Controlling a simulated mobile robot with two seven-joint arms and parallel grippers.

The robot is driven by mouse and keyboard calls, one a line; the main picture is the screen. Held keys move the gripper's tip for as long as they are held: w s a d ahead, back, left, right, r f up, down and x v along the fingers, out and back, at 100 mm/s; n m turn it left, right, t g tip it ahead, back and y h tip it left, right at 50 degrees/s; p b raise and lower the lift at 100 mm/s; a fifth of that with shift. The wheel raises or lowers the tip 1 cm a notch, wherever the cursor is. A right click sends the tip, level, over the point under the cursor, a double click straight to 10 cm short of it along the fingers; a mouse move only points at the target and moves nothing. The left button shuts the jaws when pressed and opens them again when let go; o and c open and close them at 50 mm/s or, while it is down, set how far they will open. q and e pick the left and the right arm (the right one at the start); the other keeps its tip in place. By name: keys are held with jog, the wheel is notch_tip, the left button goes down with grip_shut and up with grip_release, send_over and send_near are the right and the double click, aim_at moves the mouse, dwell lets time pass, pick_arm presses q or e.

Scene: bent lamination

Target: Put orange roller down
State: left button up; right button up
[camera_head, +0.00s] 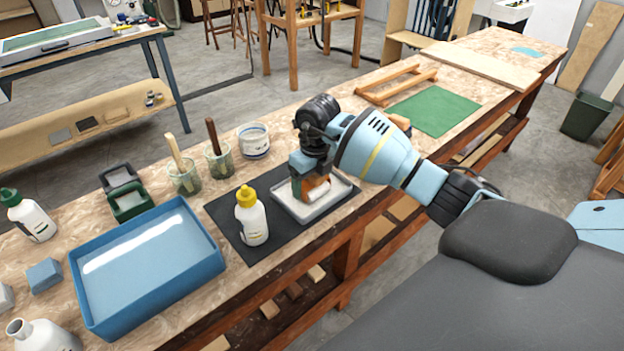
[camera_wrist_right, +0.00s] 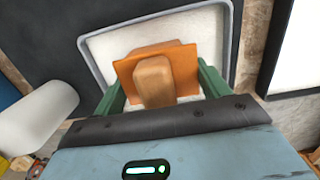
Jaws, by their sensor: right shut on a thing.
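The orange roller (camera_head: 316,188) is in my right gripper (camera_head: 309,184), over a shallow pale tray (camera_head: 285,208) on a black mat. In the wrist view the roller shows as an orange plate with a wooden handle (camera_wrist_right: 155,80) between the green fingers of my right gripper (camera_wrist_right: 160,88), which is shut on it. The tray's grey rim (camera_wrist_right: 90,55) frames it there. A white roller part shows low in the head view; whether it touches the tray floor I cannot tell. My left gripper is not in view.
A white bottle with a yellow cap (camera_head: 250,218) stands on the black mat (camera_head: 232,235) left of the tray. A green mat (camera_head: 435,110) lies right.

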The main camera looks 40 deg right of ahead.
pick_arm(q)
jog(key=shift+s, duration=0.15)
pick_arm(e)
jog(key=shift+s+f, duration=0.1)
jog(key=shift+f, duration=0.6)
jog(key=shift+c, duration=1.2)
jog(key=o, duration=0.8)
jog(key=shift+s+f, duration=0.1)
jog(key=o, duration=0.3)
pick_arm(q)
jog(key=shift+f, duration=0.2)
pick_arm(e)
jog(key=shift+r, duration=0.2)
